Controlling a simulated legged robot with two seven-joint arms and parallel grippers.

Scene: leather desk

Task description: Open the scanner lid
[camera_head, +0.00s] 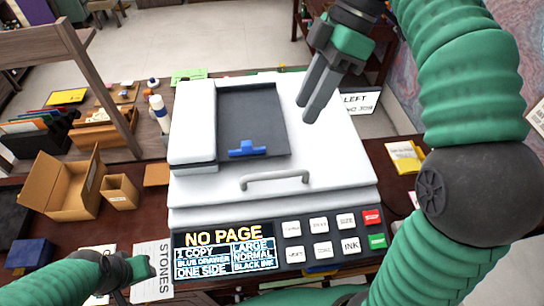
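The white scanner (330,180) stands on the desk with its lid (225,180) down. A pale grey bar handle (275,177) runs along the lid's front edge. A dark feeder tray (255,110) with a blue slider (247,149) is on top. My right gripper (307,112) is above the lid's right part, behind the handle and apart from it, with nothing visible in it. Its two fingers lie close together in this view, so their opening is unclear. My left gripper (138,270) is partly in view at the lower left, left of the control panel; its fingertips cannot be made out.
The front panel has a lit display (225,250) reading NO PAGE and several buttons (322,250). An open cardboard box (65,185) and a small box (119,191) stand left. A yellow packet (405,156) lies right. A wooden shelf (95,75) rises at the left.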

